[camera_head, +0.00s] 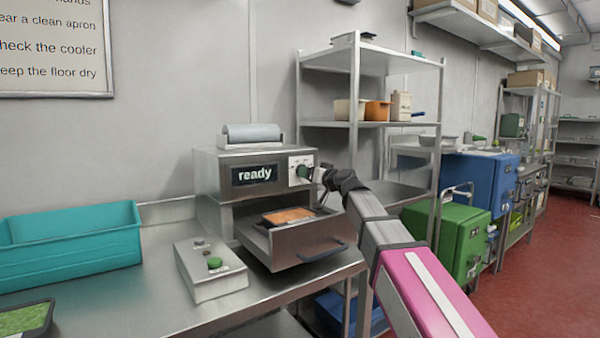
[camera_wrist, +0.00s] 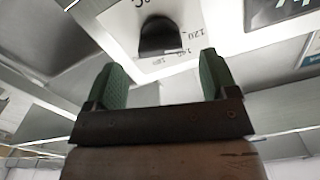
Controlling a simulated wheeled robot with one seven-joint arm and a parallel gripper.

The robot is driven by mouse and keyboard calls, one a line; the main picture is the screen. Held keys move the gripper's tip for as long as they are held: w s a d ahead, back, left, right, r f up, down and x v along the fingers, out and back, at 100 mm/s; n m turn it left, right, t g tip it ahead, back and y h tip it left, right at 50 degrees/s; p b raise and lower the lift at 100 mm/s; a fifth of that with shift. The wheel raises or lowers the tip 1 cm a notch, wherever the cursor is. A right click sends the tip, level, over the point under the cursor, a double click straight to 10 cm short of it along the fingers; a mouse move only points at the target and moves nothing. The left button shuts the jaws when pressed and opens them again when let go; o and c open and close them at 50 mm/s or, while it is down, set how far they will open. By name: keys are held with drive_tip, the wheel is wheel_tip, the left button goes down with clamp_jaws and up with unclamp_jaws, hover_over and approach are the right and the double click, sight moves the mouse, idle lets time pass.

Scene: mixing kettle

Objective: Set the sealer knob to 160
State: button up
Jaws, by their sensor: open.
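The sealer (camera_head: 210,170) stands on the steel counter, with a display reading "ready" (camera_head: 254,174). Its knob (camera_head: 302,171) sits on a white dial plate at the upper right of its front. In the wrist view the dark knob (camera_wrist: 160,38) is ahead of my gripper, with dial marks such as 120 beside it; the other numbers are small and the pointer's setting cannot be read. My gripper (camera_wrist: 163,82) has its two green fingers apart, short of the knob, with nothing between them. In the head view my gripper (camera_head: 324,178) is at the knob's right, partly hidden by its own wrist.
The sealer's drawer (camera_head: 305,246) is out, holding a tray of orange food (camera_head: 288,215). A control box with a green button (camera_head: 215,263) lies in front. A teal bin (camera_head: 70,246) stands left. A steel shelf rack (camera_head: 438,95) stands behind my arm at right.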

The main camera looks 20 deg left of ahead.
drive_tip(key=shift+x, duration=1.6)
drive_tip(key=shift+w, duration=0.1)
drive_tip(key=shift+w+a, duration=0.3)
drive_tip(key=shift+a, duration=0.15)
